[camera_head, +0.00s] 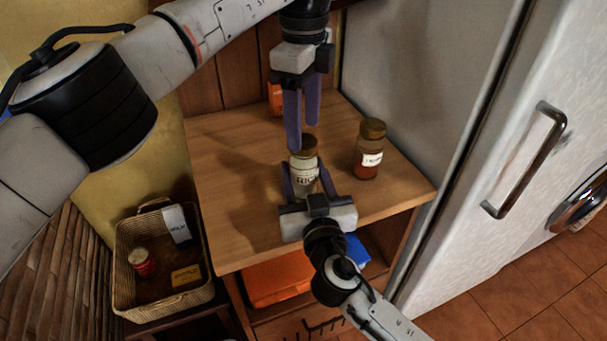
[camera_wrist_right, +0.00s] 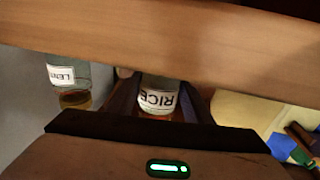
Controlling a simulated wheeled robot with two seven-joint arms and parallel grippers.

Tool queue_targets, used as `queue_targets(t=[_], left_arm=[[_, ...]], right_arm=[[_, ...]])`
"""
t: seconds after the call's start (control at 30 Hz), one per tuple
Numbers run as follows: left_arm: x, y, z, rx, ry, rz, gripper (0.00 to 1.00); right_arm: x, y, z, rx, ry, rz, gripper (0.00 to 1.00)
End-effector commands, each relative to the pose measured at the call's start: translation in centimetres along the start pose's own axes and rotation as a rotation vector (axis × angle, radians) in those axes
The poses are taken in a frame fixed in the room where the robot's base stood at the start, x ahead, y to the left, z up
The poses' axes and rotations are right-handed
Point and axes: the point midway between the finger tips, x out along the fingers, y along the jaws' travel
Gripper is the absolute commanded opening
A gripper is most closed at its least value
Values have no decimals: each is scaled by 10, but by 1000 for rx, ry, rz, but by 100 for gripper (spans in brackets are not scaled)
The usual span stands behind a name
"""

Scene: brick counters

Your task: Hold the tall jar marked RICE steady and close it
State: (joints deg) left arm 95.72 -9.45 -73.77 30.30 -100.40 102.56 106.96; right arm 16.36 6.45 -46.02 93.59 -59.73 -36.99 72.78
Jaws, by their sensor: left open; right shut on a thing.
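The clear jar marked RICE (camera_head: 304,173) stands upright on the wooden counter; its label also shows in the right wrist view (camera_wrist_right: 158,99). A brown lid (camera_head: 303,144) is at its mouth; whether it is seated or loose, I cannot tell. My right gripper (camera_head: 303,178) is shut on the jar's body, with a finger on each side. My left gripper (camera_head: 303,136) points down from above with its fingers apart, its tips close by the lid. The fingers partly hide the lid, and I cannot tell whether they touch it.
A second jar (camera_head: 368,150), brown-capped with a label starting LENT, stands to the right. An orange item (camera_head: 276,98) is behind my left gripper. A basket (camera_head: 160,303) with a few goods sits lower left. A fridge (camera_head: 470,150) closes off the right. The counter's left part is clear.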

Motion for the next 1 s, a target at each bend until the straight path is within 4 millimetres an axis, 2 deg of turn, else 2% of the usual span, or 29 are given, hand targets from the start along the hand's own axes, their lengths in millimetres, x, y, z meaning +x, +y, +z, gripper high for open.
queue_targets(t=[0.03,0.2,0.57,0.8,1.0], left_arm=[[8,0,0,1,0,2,55],[22,0,0,0,0,1,55],[25,0,0,0,-1,-1,55],[25,0,0,0,-1,0,15],[25,0,0,87,-2,0,13]], right_arm=[[0,0,0,-1,-1,0,0],[0,0,0,-1,-1,0,0],[0,0,0,-1,-1,0,0],[0,0,0,0,-1,0,0],[0,0,0,0,-1,0,0]])
